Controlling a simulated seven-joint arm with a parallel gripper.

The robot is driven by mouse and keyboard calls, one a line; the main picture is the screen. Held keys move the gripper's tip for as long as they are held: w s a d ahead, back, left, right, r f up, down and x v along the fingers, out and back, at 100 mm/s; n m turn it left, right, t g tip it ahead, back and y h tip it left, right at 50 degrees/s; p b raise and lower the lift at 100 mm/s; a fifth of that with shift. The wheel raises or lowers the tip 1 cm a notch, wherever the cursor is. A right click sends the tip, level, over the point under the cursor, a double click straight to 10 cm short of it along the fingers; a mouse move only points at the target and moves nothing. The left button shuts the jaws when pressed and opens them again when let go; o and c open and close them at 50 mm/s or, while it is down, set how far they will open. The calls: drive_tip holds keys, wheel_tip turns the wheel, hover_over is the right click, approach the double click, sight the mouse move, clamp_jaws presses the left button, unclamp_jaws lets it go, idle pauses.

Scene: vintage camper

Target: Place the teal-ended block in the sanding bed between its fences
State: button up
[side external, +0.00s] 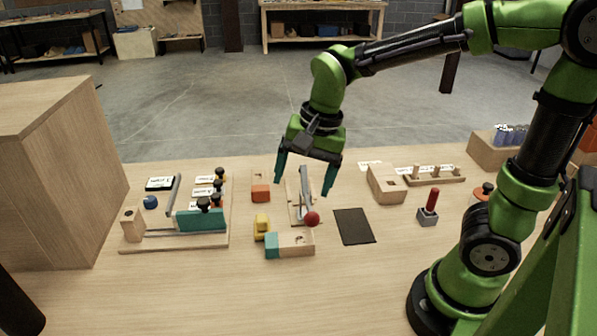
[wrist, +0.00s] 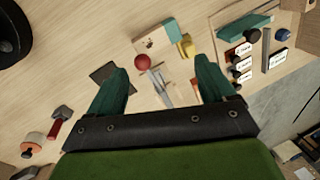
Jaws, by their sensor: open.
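The teal-ended block (side external: 295,240) lies on the table at the front middle, pale wood with a teal left end. It also shows in the wrist view (wrist: 155,43), beyond my fingers. My gripper (side external: 303,187) is open and empty, pointing down above the lever fixture behind the block. In the wrist view its teal fingers stand apart with the lever between them (wrist: 160,85). A wooden board (side external: 150,243) at the left carries a teal upright plate (side external: 201,221), a grey bar and black knobs. I cannot tell for certain which fixture is the sanding bed.
A lever with a red ball (side external: 312,218) stands close behind the block, and a yellow piece (side external: 262,225) sits beside its teal end. A dark pad (side external: 354,227) lies to the right. An orange-ended block (side external: 261,188) and a holed wooden block (side external: 386,184) are farther back. The front table is clear.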

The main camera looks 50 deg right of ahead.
sight(289, 238)
drive_tip(key=w+f+m, duration=0.1)
drive_tip(key=f+m, duration=0.4)
drive_tip(key=f, duration=0.1)
drive_tip(key=w+f+m+g+h, duration=0.1)
drive_tip(key=f+m, duration=0.4)
drive_tip(key=f, duration=0.1)
drive_tip(key=w+f+m+g, duration=0.1)
drive_tip(key=w+f+m, duration=0.1)
drive_tip(key=f+m, duration=0.2)
wheel_tip(289, 238, down, 2)
drive_tip(key=shift+d+m, duration=0.1)
drive_tip(key=shift+m, duration=0.3)
drive_tip(key=c, duration=1.3)
drive_tip(key=shift+r, duration=0.2)
